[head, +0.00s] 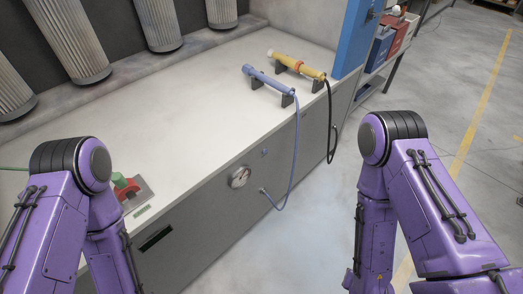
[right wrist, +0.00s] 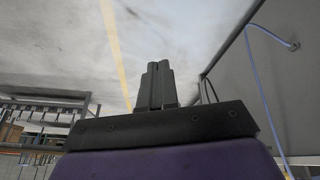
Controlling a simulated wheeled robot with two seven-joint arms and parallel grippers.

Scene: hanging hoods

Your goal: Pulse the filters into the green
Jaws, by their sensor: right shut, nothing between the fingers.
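Several grey pleated cylinder filters hang over the back of the white bench; one filter (head: 75,45) shows at the upper left of the head view. A round dial gauge (head: 240,177) is on the bench's grey front panel; its markings are too small to read. A green knob or button (head: 120,181) on a red part sits on a plate at the bench's front left, beside my left arm. My right gripper (right wrist: 158,85) is shut and empty in the right wrist view, away from the bench top. My left gripper is out of view.
A blue-grey wand (head: 267,78) with a blue hose and a yellow wand (head: 298,66) with a black hose rest on black cradles. Both hoses hang down the bench front. A blue post (head: 356,38) stands at the right end. The bench middle is clear.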

